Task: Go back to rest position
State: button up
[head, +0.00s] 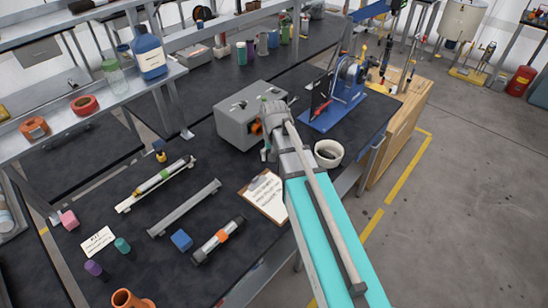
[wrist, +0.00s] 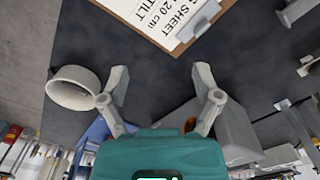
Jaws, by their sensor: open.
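My gripper (wrist: 161,82) is open and empty in the wrist view, its two fingers spread wide over the dark bench top. In the head view my turquoise and grey arm reaches over the bench, with its wrist beside the grey box (head: 236,122); the gripper there is small and partly hidden by the arm. In the wrist view the clipboard (wrist: 183,42) lies beyond the fingertips. A white bowl (wrist: 73,92) appears just left of the left finger; it also shows in the head view (head: 328,158), right of the arm.
A blue-framed device (head: 340,103) stands behind the bowl. Shelves with bottles are at upper left. Open floor lies to the right.

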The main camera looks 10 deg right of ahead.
jog(key=s+d+f+n+b, duration=0.1)
jog(key=s+f+n+b, duration=0.1)
jog(key=s, duration=1)
jog(key=shift+d+f+n+b, duration=0.25)
jog(key=shift+f+n+b, duration=0.05)
dwell(1.6)
